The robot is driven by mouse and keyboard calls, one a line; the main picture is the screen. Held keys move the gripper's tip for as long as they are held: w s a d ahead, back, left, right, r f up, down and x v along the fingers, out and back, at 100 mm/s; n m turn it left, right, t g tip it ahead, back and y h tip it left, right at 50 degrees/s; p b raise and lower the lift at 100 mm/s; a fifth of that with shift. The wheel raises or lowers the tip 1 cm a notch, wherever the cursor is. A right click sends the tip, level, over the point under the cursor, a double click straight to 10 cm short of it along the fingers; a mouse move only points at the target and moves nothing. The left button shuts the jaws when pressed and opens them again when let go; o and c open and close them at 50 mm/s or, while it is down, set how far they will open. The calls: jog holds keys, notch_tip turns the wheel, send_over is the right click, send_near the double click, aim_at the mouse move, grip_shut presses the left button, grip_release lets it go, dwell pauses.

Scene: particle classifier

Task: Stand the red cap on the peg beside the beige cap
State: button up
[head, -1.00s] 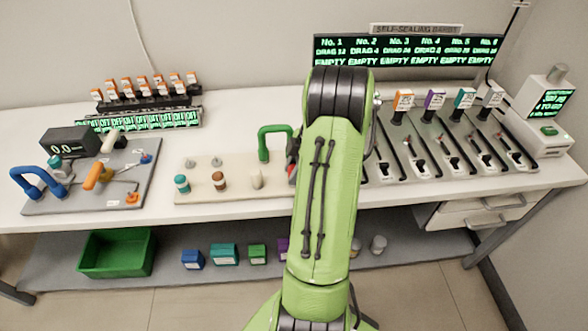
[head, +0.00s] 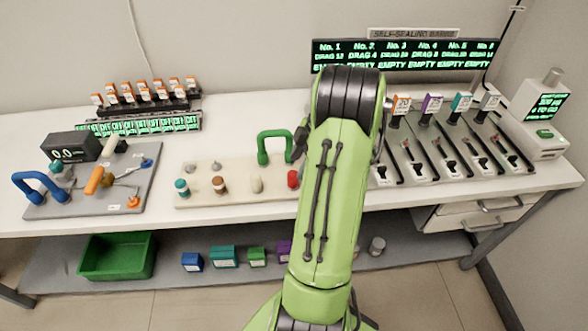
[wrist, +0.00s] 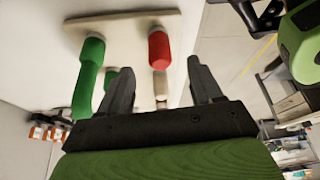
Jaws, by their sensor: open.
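The red cap (head: 293,179) stands upright near the right end of the pale board (head: 236,196), to the right of the beige cap (head: 257,184). A peg under the red cap is hidden in the head view. In the wrist view the red cap (wrist: 159,50) lies just beyond and between the fingertips of my gripper (wrist: 160,66), apart from both. My gripper is open and empty. In the head view my gripper is mostly hidden behind my arm.
A green handle (head: 262,150) stands on the board behind the caps; in the wrist view it (wrist: 88,80) is close left of my gripper. A brown cap (head: 219,185) and teal cap (head: 182,188) stand farther left. The dispenser rack (head: 440,150) is to the right.

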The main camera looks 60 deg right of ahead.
jog(key=p+v, duration=0.4)
jog(key=v, duration=0.6)
